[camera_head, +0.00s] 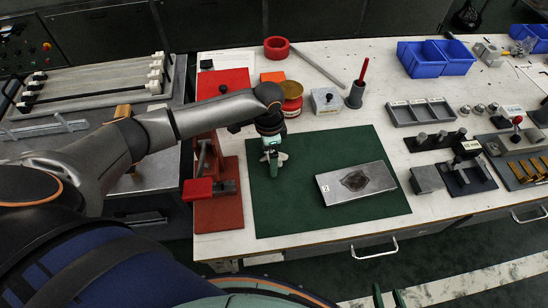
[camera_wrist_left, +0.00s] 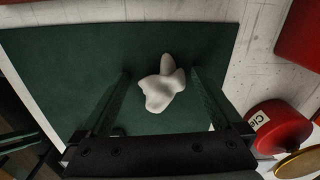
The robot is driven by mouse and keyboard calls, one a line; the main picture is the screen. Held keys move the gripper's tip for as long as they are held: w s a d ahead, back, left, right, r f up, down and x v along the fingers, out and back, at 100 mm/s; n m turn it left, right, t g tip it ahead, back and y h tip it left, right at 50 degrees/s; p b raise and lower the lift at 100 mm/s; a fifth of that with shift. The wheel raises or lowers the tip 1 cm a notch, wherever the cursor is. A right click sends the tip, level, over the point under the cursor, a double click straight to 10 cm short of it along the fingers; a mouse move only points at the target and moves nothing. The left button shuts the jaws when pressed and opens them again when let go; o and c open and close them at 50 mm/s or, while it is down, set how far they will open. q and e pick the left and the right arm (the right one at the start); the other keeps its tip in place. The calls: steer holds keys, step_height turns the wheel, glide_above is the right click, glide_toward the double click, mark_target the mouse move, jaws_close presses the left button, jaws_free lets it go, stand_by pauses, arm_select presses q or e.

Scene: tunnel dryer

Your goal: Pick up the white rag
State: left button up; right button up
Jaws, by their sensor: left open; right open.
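The white rag (camera_wrist_left: 162,88) lies crumpled on the green mat (camera_wrist_left: 60,70) in the left wrist view. In the head view only small pale parts of the rag (camera_head: 282,157) show under my left gripper (camera_head: 272,158). My left gripper (camera_wrist_left: 160,74) is open and points down over the rag. Its two fingers are apart, one on each side of the rag in the wrist view. I cannot tell the height of the fingertips above the mat.
A grey metal plate (camera_head: 356,184) lies on the mat right of the rag. A red vise-like fixture (camera_head: 212,190) stands left. Red tins (camera_head: 291,97), a white box (camera_head: 326,100) and a grey cup (camera_head: 355,95) stand behind. The mat's front part is clear.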

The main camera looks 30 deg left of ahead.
arm_select(q)
steer(key=shift+c, duration=0.4)
steer(key=c, duration=1.2)
steer(key=shift+r, duration=0.2)
steer(key=shift+c, duration=0.2)
steer(key=shift+r, duration=0.25)
step_height(320, 180, up, 2)
steer(key=shift+w+r, duration=0.1)
steer(key=s+d+r+p, duration=0.1)
steer(key=s+d+r, duration=0.8)
steer(key=s+r, duration=0.1)
steer(key=shift+s+d+p, duration=0.25)
steer(key=shift+p, duration=0.1)
